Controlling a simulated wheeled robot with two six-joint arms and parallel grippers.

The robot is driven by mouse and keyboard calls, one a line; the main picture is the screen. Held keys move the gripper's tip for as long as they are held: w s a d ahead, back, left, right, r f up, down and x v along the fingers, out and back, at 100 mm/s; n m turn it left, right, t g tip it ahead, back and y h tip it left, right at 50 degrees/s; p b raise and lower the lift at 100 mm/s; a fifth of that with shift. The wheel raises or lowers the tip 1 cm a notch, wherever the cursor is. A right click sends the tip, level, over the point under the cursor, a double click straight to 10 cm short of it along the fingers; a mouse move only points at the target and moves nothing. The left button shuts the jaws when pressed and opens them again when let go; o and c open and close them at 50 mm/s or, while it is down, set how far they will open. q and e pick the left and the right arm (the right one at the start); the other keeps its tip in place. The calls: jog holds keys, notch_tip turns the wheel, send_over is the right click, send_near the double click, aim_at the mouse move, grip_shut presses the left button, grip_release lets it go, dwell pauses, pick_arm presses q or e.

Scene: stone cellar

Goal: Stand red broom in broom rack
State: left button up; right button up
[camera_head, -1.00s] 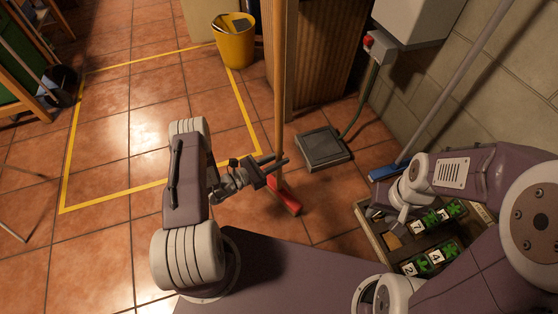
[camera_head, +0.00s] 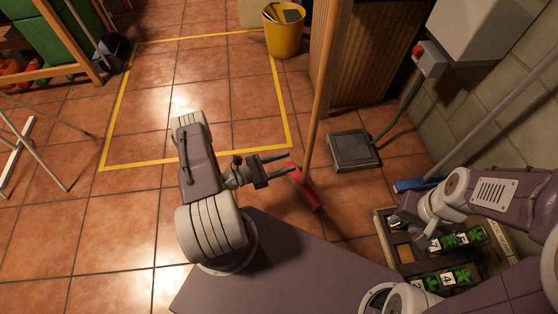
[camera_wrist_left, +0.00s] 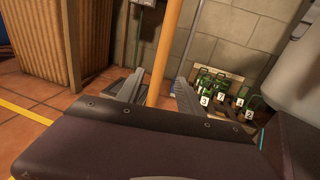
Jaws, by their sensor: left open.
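The red broom stands on the tiled floor, its red head (camera_head: 305,187) down and its wooden handle (camera_head: 317,105) rising nearly upright. My left gripper (camera_head: 294,166) is open, low near the broom head, its fingers pointing right at the handle. In the left wrist view, the handle (camera_wrist_left: 166,55) shows between the two open fingers (camera_wrist_left: 155,90); in the head view it stands just past the fingertips. My right gripper (camera_head: 398,226) hangs over a crate at the right; its jaw opening is unclear. I cannot make out a broom rack for certain.
A crate (camera_head: 381,222) with green numbered items is at the right, near a blue broom (camera_head: 418,184) against the wall. A grey floor plate (camera_head: 354,150) and slatted cabinet (camera_head: 345,70) stand behind the red broom. A yellow bucket (camera_head: 283,38) is farther back; the yellow-taped floor is clear.

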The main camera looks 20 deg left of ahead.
pick_arm(q)
jog(key=s+d+r+m+g+y, duration=0.1)
jog(key=s+d+r+m+g, duration=0.3)
jog(key=m+g, duration=0.35)
jog(key=s+d+r+m+g+y, duration=0.1)
jog(key=s+d+r+m+g, duration=0.1)
jog(key=s+r+m+g, duration=0.45)
jog(key=s+a+r+m+t+y, duration=0.1)
jog(key=a+r+m+y, duration=0.3)
jog(key=m+y, duration=0.6)
notch_tip(320, 180, up, 3)
jog(key=m+t, duration=0.1)
jog(key=m, duration=0.1)
jog(key=shift+m+y, duration=0.3)
jog(key=shift+m, duration=0.1)
jog(key=shift+f, duration=0.1)
